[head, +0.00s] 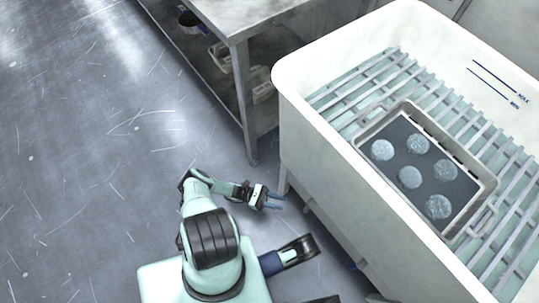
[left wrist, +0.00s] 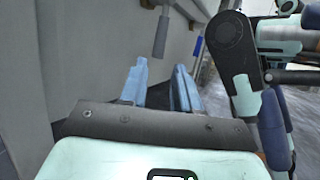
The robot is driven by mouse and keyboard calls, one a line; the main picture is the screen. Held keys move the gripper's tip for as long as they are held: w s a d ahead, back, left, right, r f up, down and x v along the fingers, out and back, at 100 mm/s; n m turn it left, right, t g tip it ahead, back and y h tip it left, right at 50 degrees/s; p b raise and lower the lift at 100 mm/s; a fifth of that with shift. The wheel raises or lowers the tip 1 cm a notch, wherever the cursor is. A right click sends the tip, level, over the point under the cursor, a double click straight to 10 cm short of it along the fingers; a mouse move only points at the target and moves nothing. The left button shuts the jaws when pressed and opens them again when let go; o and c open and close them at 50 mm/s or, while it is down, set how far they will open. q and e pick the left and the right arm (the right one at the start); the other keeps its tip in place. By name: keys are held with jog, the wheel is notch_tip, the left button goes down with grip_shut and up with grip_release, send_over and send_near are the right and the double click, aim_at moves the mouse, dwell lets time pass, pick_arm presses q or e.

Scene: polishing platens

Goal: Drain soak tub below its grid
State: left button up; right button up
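The white soak tub (head: 345,165) stands at the right of the head view. A slatted grid (head: 465,110) lies inside it, with pale greenish colour between the slats; I cannot tell the exact liquid level. My left gripper (head: 274,202) is beside the tub's near outer wall, low down, its blue fingers apart and empty. In the left wrist view its two fingers (left wrist: 160,88) point along the tub wall (left wrist: 85,50). Beyond them are a grey cylinder (left wrist: 161,36) and a small blue part (left wrist: 197,47), possibly drain fittings. My right gripper is not in view.
A grey tray (head: 487,188) with several round pale discs rests on the grid. MAX and MIN lines (head: 495,80) mark the tub's inner wall. A metal table (head: 225,18) with a loaded lower shelf stands beyond the tub's corner. Floor at left is clear.

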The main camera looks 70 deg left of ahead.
pick_arm(q)
jog(key=shift+v, duration=1.85)
